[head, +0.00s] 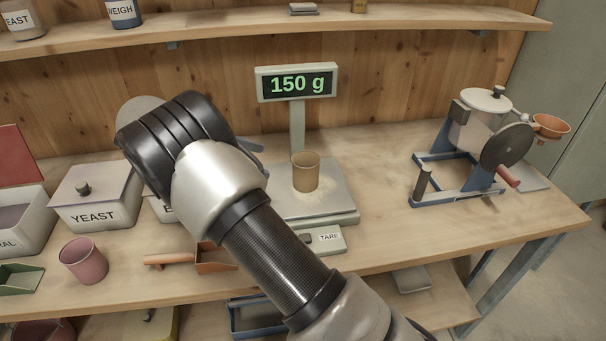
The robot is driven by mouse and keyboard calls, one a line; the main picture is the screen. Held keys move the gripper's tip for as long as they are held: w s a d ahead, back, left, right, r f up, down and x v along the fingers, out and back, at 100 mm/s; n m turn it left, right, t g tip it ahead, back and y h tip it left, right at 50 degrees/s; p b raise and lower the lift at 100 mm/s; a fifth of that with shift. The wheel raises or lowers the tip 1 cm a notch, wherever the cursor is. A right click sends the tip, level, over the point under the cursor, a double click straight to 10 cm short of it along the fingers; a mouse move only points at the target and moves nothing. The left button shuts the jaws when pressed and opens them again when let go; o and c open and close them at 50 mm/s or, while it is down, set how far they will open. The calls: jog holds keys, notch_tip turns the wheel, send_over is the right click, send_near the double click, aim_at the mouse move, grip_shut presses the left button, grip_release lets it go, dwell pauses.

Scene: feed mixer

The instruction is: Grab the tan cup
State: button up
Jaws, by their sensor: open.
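The tan cup (306,174) stands upright on the pan of the scale (335,205), with pale powder spilled around its base. The scale's display (296,83) reads 150 g. My arm crosses the middle of the head view from the lower right, and its bent joint is left of the cup. My gripper cannot be made out; the arm hides the area behind it. Nothing covers the cup in this view. A small blue-grey piece shows between the arm and the scale, and I cannot tell what it is.
A pink cup (83,261), a YEAST bin (95,197) and an orange scoop (214,258) are on the left of the bench. A hand-cranked mill (480,145) stands at the right. The bench between scale and mill is clear. A shelf (400,24) runs above.

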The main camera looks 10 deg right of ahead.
jog(key=b, duration=0.2)
send_near(317, 172)
jog(key=w+d+f, duration=0.2)
jog(key=d+f, duration=0.3)
jog(key=shift+w, duration=0.4)
jog(key=x, duration=0.5)
jog(key=shift+d+r, duration=0.15)
jog(key=shift+r, duration=0.15)
